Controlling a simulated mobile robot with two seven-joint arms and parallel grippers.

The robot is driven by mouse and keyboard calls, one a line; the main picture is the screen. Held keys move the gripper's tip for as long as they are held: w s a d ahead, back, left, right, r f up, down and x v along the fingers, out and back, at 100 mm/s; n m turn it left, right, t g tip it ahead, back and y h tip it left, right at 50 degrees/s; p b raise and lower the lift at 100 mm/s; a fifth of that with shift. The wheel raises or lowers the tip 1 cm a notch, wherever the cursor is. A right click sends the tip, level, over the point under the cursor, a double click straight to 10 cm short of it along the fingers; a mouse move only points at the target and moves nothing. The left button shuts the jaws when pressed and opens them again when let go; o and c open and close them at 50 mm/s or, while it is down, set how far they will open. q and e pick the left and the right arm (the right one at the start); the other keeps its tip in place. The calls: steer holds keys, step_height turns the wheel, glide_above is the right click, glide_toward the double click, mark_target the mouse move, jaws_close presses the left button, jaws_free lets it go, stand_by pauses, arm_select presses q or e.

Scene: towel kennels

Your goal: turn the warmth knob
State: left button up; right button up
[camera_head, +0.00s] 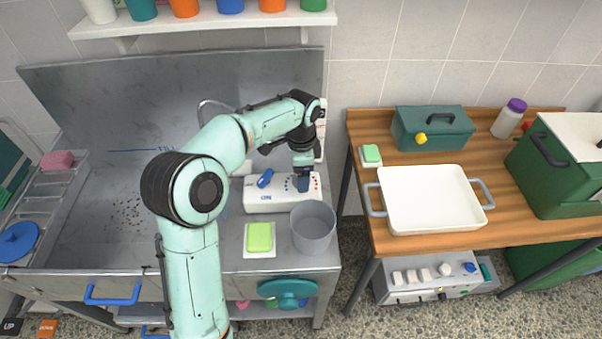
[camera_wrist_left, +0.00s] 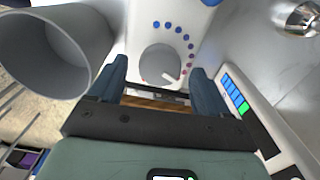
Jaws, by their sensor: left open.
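The warmth knob (camera_wrist_left: 160,62) is a round pale grey dial with a white pointer towards the lower right in the left wrist view. An arc of dots runs around it from blue to red. It sits on a white unit (camera_head: 265,203) on the steel counter; in the head view my gripper hides the knob. My left gripper (camera_head: 303,183) points down over the right end of this unit. In the left wrist view the open left gripper (camera_wrist_left: 160,88) has one dark blue finger to each side of the knob; contact cannot be told. My right gripper is not in view.
A grey bin (camera_head: 313,228) stands close in front of the unit, and a green sponge (camera_head: 260,237) lies beside it. A blue handle (camera_head: 265,178) is on the unit's left part. A wooden table (camera_head: 420,245) with a white tray (camera_head: 430,200) stands to the right.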

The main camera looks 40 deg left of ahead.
arm_select(q)
step_height(320, 180, up, 12)
steer(key=p, duration=0.2)
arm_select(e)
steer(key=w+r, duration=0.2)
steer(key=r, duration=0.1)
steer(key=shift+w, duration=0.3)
